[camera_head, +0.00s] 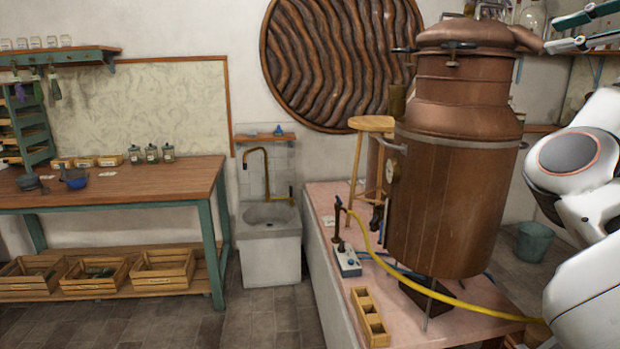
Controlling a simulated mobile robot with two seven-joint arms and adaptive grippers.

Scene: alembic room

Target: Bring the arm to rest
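My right arm comes in along the right edge of the head view, with its white links bent upward. My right gripper (551,35) is raised in the top right corner, its two dark and teal fingers pointing left and spread apart. Nothing shows between the fingers. The fingertips appear close to the right side of the copper still's top in the picture; I cannot tell the gap in depth. The rest of the gripper is cut off by the frame edge. My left arm and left gripper are not in view.
The large copper still (450,190) stands on a pink-topped platform (325,200) with a wooden stool (371,124) and a yellow hose (470,304). A wooden workbench (130,185) is at left, a sink (270,213) in the middle, and a bucket (535,242) at right. Floor before the bench is clear.

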